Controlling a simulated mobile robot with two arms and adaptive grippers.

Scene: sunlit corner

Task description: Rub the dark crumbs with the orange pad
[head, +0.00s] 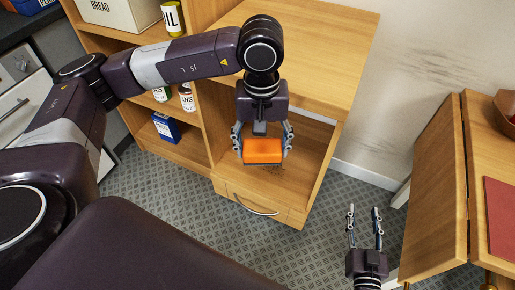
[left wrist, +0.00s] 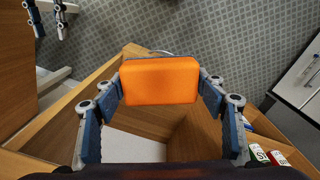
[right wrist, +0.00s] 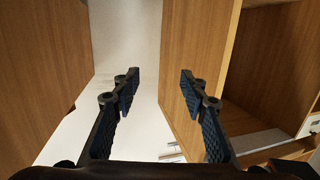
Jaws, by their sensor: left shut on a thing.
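My left gripper (head: 262,147) points down in front of the open wooden cabinet bay and is shut on the orange pad (head: 262,152), a rounded block. The pad also shows between the fingers in the left wrist view (left wrist: 160,80). A few small dark crumbs (head: 279,170) seem to show on the bay's wooden floor just beyond the pad's lower edge; the pad and gripper may hide more. I cannot tell whether the pad touches the floor. My right gripper (head: 365,215) is open and empty over the grey patterned floor; its spread fingers show in the right wrist view (right wrist: 158,82).
The bay has side walls, a wooden top (head: 325,60) above and a drawer with a metal handle (head: 252,206) below. Shelves at left hold cans (head: 172,18) and a blue box (head: 166,127). A wooden table (head: 480,140) with a hanging leaf stands at right.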

